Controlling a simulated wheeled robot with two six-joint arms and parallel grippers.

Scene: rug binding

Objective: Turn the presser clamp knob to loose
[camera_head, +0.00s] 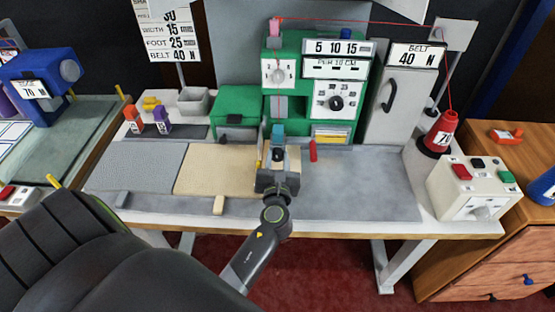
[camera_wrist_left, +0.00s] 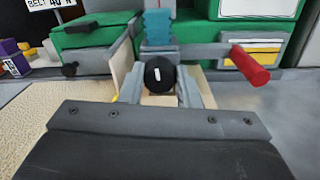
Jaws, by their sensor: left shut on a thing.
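The presser clamp knob (camera_wrist_left: 159,74) is round and black with a short white mark, which stands nearly upright in the left wrist view. My left gripper (camera_wrist_left: 160,88) has one grey finger on each side of it and is shut on it. In the head view my left gripper (camera_head: 278,167) is at the front of the green machine (camera_head: 315,60), below the teal block (camera_head: 278,131); it mostly hides the knob there. The red-handled lever (camera_wrist_left: 250,64) is just right of the knob, and it also shows in the head view (camera_head: 313,151). My right gripper is not in view.
A beige rug piece (camera_head: 215,168) lies left of my gripper on the grey table. The table (camera_head: 370,190) is clear to the right. A control box (camera_head: 475,187) and a red thread cone (camera_head: 440,133) stand at the right end. Orange and purple tagged pieces stand at the left.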

